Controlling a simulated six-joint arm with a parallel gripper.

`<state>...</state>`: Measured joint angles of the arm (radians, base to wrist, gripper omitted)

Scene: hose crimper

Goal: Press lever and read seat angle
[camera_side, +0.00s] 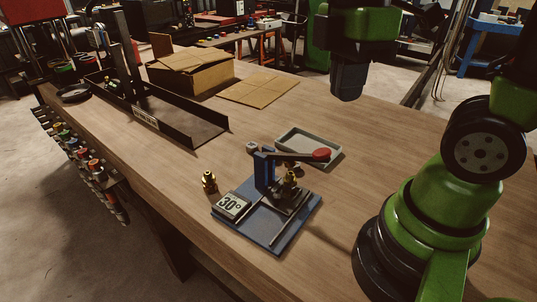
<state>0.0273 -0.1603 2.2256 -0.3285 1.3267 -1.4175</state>
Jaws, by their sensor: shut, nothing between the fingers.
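The hose crimper stands on a blue base plate (268,232) near the front of the wooden bench. Its lever (292,156) lies about level and ends in a red knob (321,155) at the right. A plate marked 30° (233,205) sits at the base's left corner. A brass fitting (290,187) is in the crimper under the lever; how it is seated is too small to tell. Another brass fitting (209,182) stands on the bench left of the base. My gripper (347,90) is shut and empty, above and behind the red knob, apart from the lever.
A grey tray (328,163) lies behind the lever.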

